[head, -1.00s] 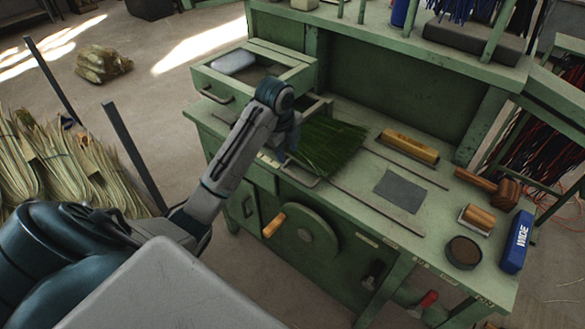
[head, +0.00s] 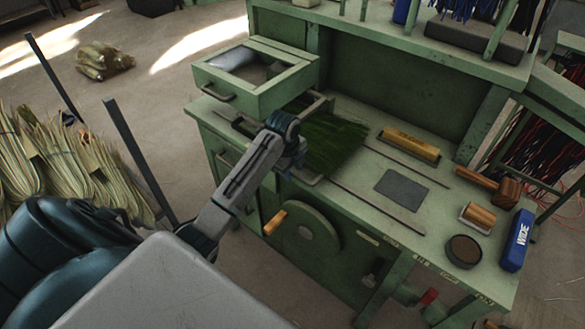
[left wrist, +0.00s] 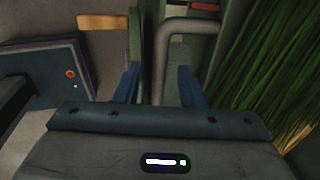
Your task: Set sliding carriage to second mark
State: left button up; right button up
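On the green workbench, a metal carriage frame (head: 309,180) holds a bundle of green bristles (head: 333,143) at the left end of two thin rails (head: 376,207). My left gripper (head: 290,166) is at the bench's front edge by the carriage; its fingertips are mostly hidden in the head view. In the left wrist view, its two blue fingers (left wrist: 159,88) are apart, with a grey bent bar handle (left wrist: 161,60) between them. A gap shows on both sides of the bar. Small labels (head: 421,262) run along the front edge, too small to read. My right gripper is out of view.
A crank wheel with an orange handle (head: 274,222) is below the front edge. An open drawer box (head: 249,98) stands at the left. A grey pad (head: 402,190), yellow block (head: 410,145), mallet (head: 484,184), round tin (head: 463,251) and blue box (head: 516,240) lie to the right.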

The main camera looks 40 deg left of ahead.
pick_arm(q)
jog(key=shift+c, duration=0.5)
grip_shut()
jog(key=shift+w+a+r+p, duration=0.15)
jog(key=shift+a+p, duration=0.25)
jog(key=shift+a, duration=1.8)
jog(key=shift+o, duration=0.5)
grip_release()
jog(key=shift+d, duration=0.25)
jog(key=shift+a, duration=0.1)
